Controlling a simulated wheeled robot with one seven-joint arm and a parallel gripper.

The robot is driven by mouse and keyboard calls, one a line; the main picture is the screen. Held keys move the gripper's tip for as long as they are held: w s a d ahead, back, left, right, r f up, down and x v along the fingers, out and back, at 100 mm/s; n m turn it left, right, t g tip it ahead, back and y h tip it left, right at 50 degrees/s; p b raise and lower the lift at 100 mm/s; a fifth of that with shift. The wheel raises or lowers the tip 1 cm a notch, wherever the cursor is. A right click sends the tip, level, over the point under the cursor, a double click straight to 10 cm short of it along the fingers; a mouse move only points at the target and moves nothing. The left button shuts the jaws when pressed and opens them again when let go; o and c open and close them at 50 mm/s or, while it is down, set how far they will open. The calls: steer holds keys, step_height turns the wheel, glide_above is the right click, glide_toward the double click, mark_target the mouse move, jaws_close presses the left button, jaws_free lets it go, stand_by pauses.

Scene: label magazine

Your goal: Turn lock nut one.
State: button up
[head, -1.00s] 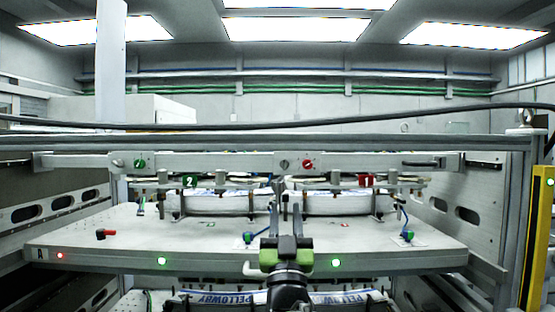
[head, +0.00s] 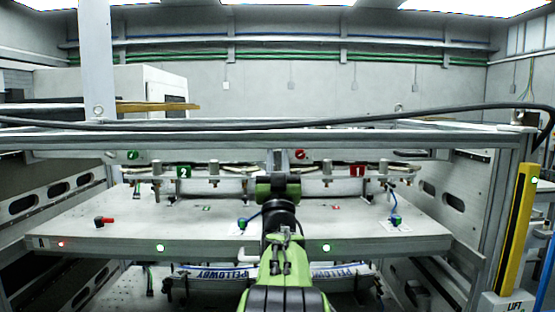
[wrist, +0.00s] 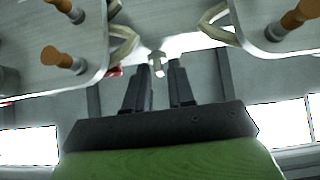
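The pale crossbar (head: 220,156) runs across the machine, with a red round marker (head: 300,154) right of centre and a green round marker (head: 133,154) at the left. In the wrist view a small metal nut-like head (wrist: 157,63), which looks like lock nut one, sits just beyond the gap between my fingertips. My gripper (head: 277,157) is open and empty, its two dark fingers apart; they also show in the wrist view (wrist: 158,75). In the head view my fingers cover the spot left of the red marker, so the nut is hidden there. I cannot tell whether they touch it.
Red label 1 (head: 357,171) and green label 2 (head: 184,172) hang below the bar. The grey shelf (head: 170,222) carries a red-and-black handle (head: 104,221) and blue levers. A top frame rail and black cable cross above the bar. A yellow post (head: 516,230) stands at right.

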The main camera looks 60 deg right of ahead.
jaws_close()
